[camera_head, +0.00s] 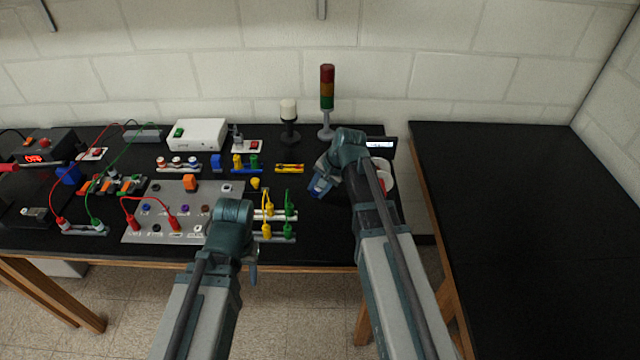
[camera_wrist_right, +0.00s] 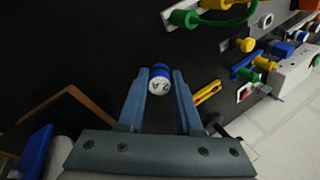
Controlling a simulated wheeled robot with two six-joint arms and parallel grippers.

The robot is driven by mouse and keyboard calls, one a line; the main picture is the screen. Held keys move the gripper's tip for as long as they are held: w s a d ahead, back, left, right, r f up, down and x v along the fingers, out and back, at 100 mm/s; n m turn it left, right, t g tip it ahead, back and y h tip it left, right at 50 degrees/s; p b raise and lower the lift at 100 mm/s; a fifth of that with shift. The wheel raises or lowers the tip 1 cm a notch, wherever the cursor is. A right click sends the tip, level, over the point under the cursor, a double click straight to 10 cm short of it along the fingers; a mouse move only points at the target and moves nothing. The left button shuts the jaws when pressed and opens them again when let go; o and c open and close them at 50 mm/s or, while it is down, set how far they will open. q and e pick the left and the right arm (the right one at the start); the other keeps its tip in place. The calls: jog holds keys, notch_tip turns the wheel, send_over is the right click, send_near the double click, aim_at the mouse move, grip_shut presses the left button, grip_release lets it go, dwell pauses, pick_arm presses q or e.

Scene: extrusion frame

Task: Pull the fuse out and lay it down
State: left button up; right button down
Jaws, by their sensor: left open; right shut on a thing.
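The fuse (camera_wrist_right: 160,82), with a white cap marked "2A" and a blue body, sits between the fingertips of my right gripper in the right wrist view. That gripper (camera_wrist_right: 160,76) is shut on it, over the black tabletop. In the head view my right gripper (camera_head: 321,187) is at the right part of the bench, right of the yellow block (camera_head: 289,168). Its height above the table is hard to tell. My left gripper (camera_head: 252,272) is open and empty by the bench's front edge; its fingertips are small in this view.
A grey panel (camera_head: 166,188) with colored sockets and leads fills the left-middle bench. Yellow and green plugs (camera_head: 289,212) stand near my left arm. A red-amber-green stack light (camera_head: 327,100) stands behind my right gripper. The right table (camera_head: 530,220) is bare.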

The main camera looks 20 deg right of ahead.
jog(key=m, duration=0.1)
jog(key=w+m+t, duration=0.1)
jog(key=w+d+m, duration=0.1)
jog(key=shift+w+d+r+t, duration=0.1)
jog(key=shift+r+t, duration=0.2)
jog(key=shift+t, duration=0.1)
jog(key=shift+f, duration=0.1)
notch_tip(320, 180, down, 6)
jog(key=b, duration=0.6)
jog(key=c, duration=0.5)
grip_release()
jog(key=shift+r, duration=0.2)
